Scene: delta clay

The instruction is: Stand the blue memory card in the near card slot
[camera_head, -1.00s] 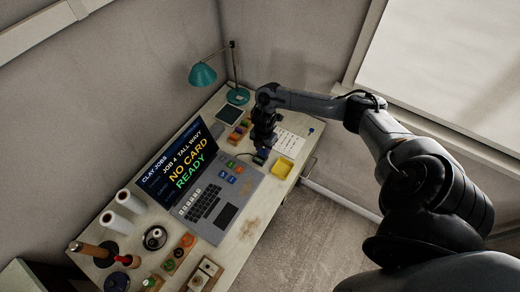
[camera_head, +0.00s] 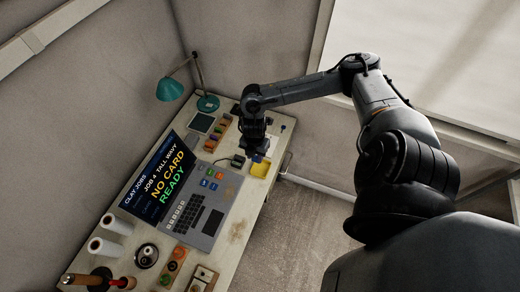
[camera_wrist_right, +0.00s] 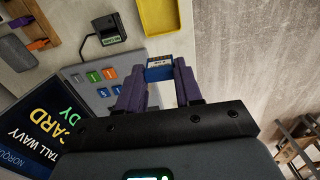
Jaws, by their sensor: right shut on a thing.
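The blue memory card (camera_wrist_right: 160,70) is held between the purple fingertips of my right gripper (camera_wrist_right: 159,76) in the right wrist view. The card is above the desk, apart from everything else. In the head view my right gripper (camera_head: 257,155) is beside the yellow tray, and the card is a small blue patch there. A black device with a cable and a small green label (camera_wrist_right: 109,33) sits on the desk; it also shows in the head view (camera_head: 238,161). I cannot make out its slots. My left gripper is out of view.
The yellow tray (camera_wrist_right: 172,14) lies near the desk edge. The laptop (camera_head: 207,207) with coloured keys lies beside the device. A wooden rack (camera_head: 219,134) and a teal lamp (camera_head: 170,88) stand farther back. The floor is open past the edge.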

